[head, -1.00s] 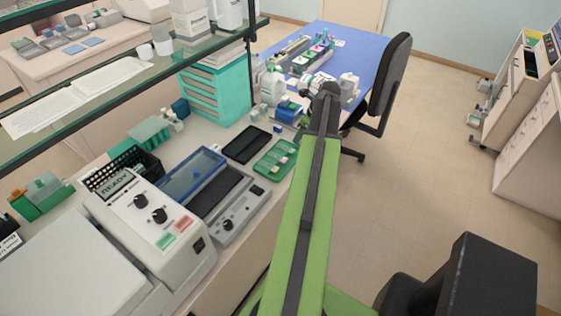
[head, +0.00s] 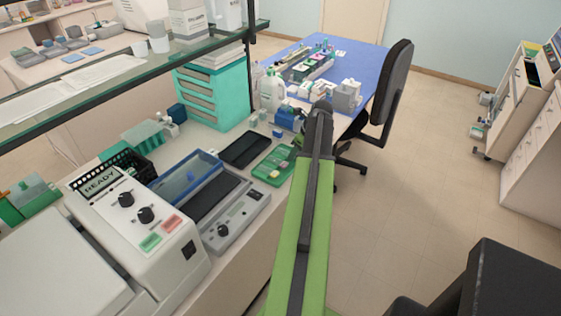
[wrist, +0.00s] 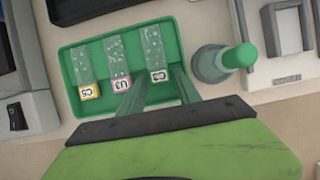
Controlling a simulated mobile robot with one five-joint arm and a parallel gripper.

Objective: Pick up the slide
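In the wrist view a green tray (wrist: 100,104) holds three clear slides side by side, with labelled ends toward me: a yellow-ended slide (wrist: 85,70) at left, a pink-ended slide (wrist: 117,60) in the middle and a white-ended slide (wrist: 153,50) at right. My gripper (wrist: 150,76) is open, its two fingers apart and pointing over the tray. The white-ended slide shows between the fingers, near the right one; whether they touch it I cannot tell. The tray also shows in the head view (head: 263,173), left of my arm.
A green-topped knob or post (wrist: 240,56) stands close to the tray's right side. In the head view a dark tray (head: 245,149) and a grey device (head: 240,213) lie beside the green tray. A glass shelf (head: 110,82) overhangs the bench.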

